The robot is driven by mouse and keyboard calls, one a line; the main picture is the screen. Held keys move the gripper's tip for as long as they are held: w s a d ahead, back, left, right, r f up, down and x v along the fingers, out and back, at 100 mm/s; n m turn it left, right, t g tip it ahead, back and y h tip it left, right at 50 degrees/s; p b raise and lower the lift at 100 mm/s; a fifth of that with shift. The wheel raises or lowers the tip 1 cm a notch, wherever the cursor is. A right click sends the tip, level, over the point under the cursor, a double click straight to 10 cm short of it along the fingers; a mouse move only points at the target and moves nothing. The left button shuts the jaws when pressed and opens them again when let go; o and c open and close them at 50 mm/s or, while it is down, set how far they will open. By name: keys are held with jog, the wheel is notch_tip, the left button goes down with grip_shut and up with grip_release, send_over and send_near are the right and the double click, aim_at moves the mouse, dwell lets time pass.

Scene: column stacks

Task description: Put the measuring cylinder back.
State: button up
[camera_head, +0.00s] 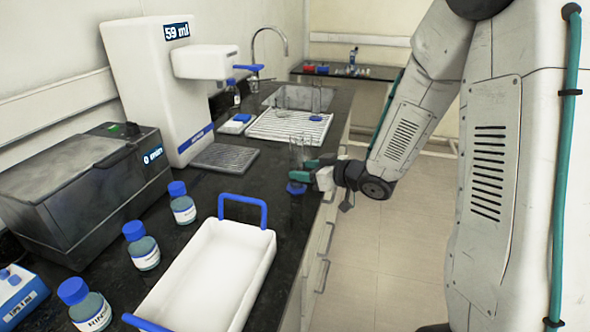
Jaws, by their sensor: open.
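A clear measuring cylinder (297,150) with a blue base (296,188) stands upright near the right edge of the black counter. My gripper (305,170) is open with its teal fingers right at the cylinder's lower half. I cannot tell whether the fingers are around the glass or just beside it. Another clear cylinder (316,97) with a blue base stands farther back on the white ribbed drying rack (265,132).
A white tray with blue handles (255,243) stands on the near counter, with several blue-capped bottles (142,250) to its left. A white dispenser reading 59 ml (150,90) and a dark bath (80,190) line the wall. A sink (290,97) lies behind the rack.

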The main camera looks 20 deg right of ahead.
jog(key=s+d+r+m+g+h, duration=0.45)
jog(key=s+d+r+h, duration=0.5)
jog(key=s, duration=0.25)
jog(key=s+a+r+m+g+y, duration=0.1)
jog(key=s+a+g, duration=0.2)
jog(key=s, duration=0.8)
jog(key=s+a+r+g+y, duration=0.1)
jog(key=s+a+g, duration=0.3)
jog(key=s, duration=0.7)
jog(key=shift+s+a+r+m, duration=0.3)
jog(key=shift+s+a+m, duration=0.05)
jog(key=shift+a, duration=0.75)
